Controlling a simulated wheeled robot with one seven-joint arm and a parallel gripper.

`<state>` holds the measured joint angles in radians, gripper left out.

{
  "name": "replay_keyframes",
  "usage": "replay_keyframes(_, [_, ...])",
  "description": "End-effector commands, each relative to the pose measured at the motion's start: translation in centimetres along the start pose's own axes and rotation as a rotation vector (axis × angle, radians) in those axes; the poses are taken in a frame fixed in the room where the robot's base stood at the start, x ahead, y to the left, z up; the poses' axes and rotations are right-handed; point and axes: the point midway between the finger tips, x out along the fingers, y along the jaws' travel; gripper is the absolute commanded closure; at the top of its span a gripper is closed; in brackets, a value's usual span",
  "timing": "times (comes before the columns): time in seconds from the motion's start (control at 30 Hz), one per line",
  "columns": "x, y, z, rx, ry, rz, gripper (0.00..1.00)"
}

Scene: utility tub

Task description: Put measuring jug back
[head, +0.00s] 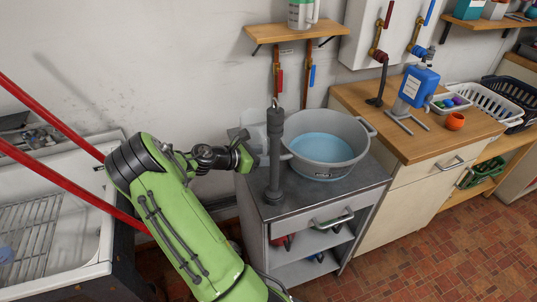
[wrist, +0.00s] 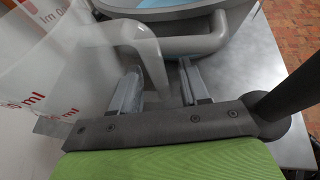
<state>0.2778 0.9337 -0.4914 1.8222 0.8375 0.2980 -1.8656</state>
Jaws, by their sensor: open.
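The measuring jug (wrist: 70,60) is clear with red ml markings. It fills the left of the wrist view, and its handle (wrist: 152,62) runs down between my fingers. In the head view the jug (head: 254,121) stands at the left end of the grey cabinet top, beside the tub and partly hidden by my arm. My gripper (wrist: 160,85) is open, with one finger on each side of the handle; I cannot tell whether either touches it. It also shows in the head view (head: 254,158), low beside the jug.
A grey tub (head: 320,166) of blue water sits on the cabinet (head: 325,207). A dark upright post (head: 275,155) stands close right of my gripper. A wall shelf (head: 300,32) above holds a white and green container (head: 300,13).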

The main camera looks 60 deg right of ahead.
Motion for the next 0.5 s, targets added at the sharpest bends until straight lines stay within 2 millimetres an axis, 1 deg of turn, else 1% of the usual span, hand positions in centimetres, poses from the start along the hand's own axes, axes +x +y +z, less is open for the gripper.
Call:
replay_keyframes(0.03, [-1.5, 0.2, 0.3, -0.002, 0.001, 0.007, 0.55])
replay_keyframes(0.1, [-3.5, 0.2, 0.4, -0.001, 0.000, 0.008, 0.55])
replay_keyframes(0.2, [-6.3, 0.1, 0.4, -0.003, 0.000, 0.008, 0.55])
replay_keyframes(0.3, [-8.5, 0.1, 0.4, 0.000, 0.000, 0.005, 0.55])
replay_keyframes(0.4, [-10.0, 0.1, 0.3, 0.000, 0.000, 0.005, 0.55])
replay_keyframes(0.5, [-10.7, 0.0, 0.2, 0.001, -0.001, 0.001, 0.55])
